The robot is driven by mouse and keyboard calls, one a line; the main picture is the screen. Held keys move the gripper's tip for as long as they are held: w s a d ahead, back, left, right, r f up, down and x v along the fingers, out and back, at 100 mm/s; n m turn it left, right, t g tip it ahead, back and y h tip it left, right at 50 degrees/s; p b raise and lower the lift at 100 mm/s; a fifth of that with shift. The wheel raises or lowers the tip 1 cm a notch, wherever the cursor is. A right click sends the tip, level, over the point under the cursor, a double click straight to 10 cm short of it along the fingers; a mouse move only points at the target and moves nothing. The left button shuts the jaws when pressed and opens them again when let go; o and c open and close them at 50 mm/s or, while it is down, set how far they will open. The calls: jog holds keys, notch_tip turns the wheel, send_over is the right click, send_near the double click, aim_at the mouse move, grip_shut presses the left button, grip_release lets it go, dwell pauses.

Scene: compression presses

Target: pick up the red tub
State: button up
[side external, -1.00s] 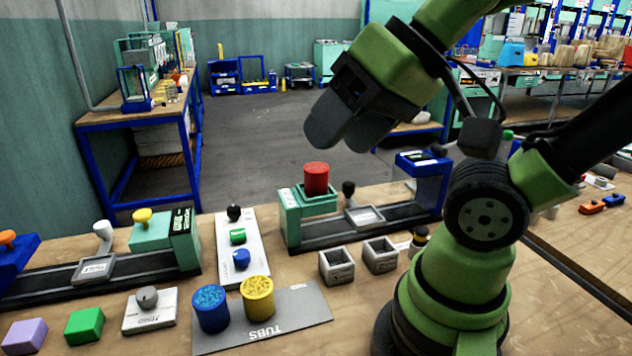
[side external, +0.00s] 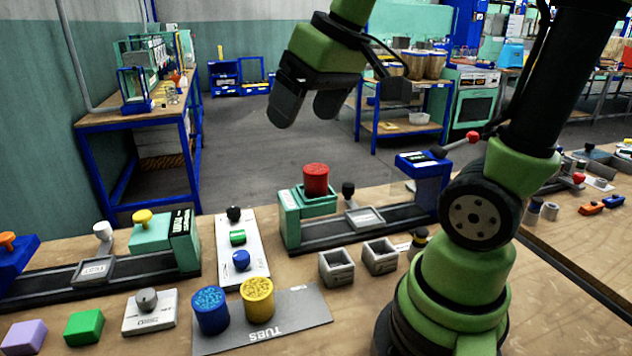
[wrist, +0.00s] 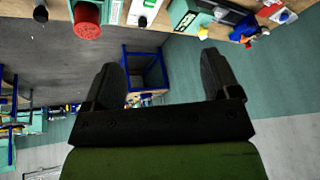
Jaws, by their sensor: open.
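The red tub (side external: 316,180) stands upright in the green tray (side external: 318,203) on top of a press at the back of the bench. My gripper (side external: 306,116) is open and empty, in the air above and a little to the left of the tub, apart from it. In the wrist view the red tub (wrist: 88,22) shows near the top left, outside the space between my open fingers (wrist: 162,80).
A blue tub (side external: 211,310) and a yellow tub (side external: 257,299) stand on the grey TUBS mat (side external: 300,315). Two small grey boxes (side external: 337,267) stand in front of the press. A second press (side external: 95,265) is at left. The air around my gripper is clear.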

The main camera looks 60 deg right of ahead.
jog(key=w+d+f+g, duration=0.2)
jog(key=w+d+f, duration=0.15)
jog(key=d, duration=0.35)
jog(key=n+g, duration=0.2)
send_over(316, 168)
notch_tip(316, 168, down, 6)
jog(key=shift+s+d+r, duration=0.1)
jog(key=f, duration=0.3)
jog(key=shift+w+f, duration=0.2)
jog(key=shift+f, duration=0.1)
jog(key=shift+t, duration=0.3)
notch_tip(316, 168, down, 6)
jog(key=c, duration=1)
